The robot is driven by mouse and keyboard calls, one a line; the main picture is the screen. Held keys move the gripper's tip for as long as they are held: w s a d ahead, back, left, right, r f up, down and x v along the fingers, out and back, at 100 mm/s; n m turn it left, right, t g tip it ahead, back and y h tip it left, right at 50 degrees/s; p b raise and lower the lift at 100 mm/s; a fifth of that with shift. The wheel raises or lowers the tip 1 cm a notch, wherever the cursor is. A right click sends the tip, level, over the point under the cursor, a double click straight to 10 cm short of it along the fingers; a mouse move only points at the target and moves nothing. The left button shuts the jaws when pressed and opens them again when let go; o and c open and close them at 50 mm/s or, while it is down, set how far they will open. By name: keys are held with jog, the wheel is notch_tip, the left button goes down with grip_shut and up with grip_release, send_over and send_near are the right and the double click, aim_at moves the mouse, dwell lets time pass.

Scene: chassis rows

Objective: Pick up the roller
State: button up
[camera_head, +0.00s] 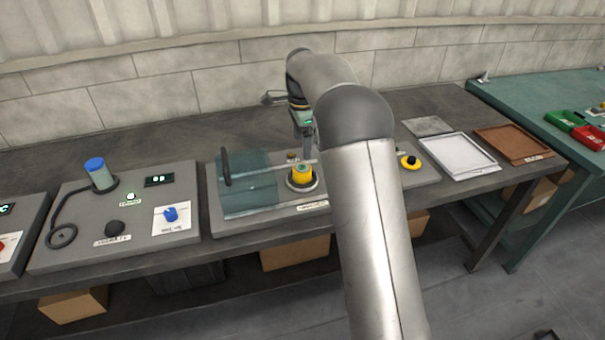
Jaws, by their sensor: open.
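A short yellow cylinder (302,174) stands upright in a dark-rimmed round seat on the grey middle panel (262,219); it may be the roller, but I cannot tell for sure. My gripper (308,150) points down just above and behind the yellow cylinder. It is open, small in view and partly hidden by my arm. I cannot tell whether it touches anything.
A left panel (90,255) carries a blue-topped cylinder (98,173). A white tray (458,157) and a brown tray (513,143) lie to the right.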

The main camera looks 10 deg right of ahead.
aim_at(302, 167)
notch_tip(302, 167, down, 10)
jog(key=shift+p, duration=0.45)
jog(key=c, duration=1.1)
jog(key=shift+c, duration=0.5)
jog(key=shift+r, duration=0.15)
